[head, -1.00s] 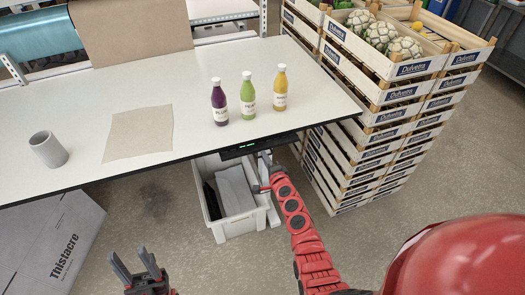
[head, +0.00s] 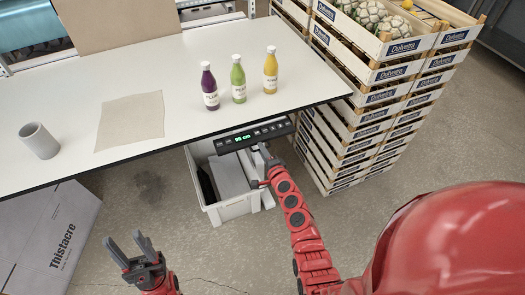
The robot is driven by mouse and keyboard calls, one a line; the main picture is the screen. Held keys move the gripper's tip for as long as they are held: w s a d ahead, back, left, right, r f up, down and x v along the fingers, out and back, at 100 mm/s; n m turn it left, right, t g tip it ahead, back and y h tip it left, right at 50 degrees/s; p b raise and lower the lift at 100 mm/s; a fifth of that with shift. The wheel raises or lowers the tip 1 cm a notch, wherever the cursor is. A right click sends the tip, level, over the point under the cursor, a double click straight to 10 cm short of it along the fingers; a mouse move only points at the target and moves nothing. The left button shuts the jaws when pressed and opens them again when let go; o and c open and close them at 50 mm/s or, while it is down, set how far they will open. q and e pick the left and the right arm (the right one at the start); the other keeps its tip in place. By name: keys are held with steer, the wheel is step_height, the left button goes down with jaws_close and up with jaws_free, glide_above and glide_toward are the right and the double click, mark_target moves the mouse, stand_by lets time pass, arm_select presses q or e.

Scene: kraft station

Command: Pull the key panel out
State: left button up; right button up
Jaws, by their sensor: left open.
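The key panel (head: 252,135) is a dark strip with a green lit display and several buttons, under the front edge of the white table (head: 60,125). It sticks out from beneath the edge, with its button face showing. My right gripper (head: 263,158) is at the panel's front edge, just below it. Its fingers are small and partly hidden, so I cannot tell whether they grip the panel. My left gripper (head: 128,248) is open and empty, low over the floor, well left of the panel.
Purple (head: 209,87), green (head: 238,80) and yellow (head: 270,71) bottles stand on the table near the panel. A grey cup (head: 39,141) and a brown sheet (head: 131,121) are further left. A grey bin (head: 237,209) stands below the panel. Stacked crates (head: 358,132) stand right.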

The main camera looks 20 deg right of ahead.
steer(key=b+v, duration=0.3)
steer(key=v, duration=1.4)
steer(key=shift+s, duration=0.15)
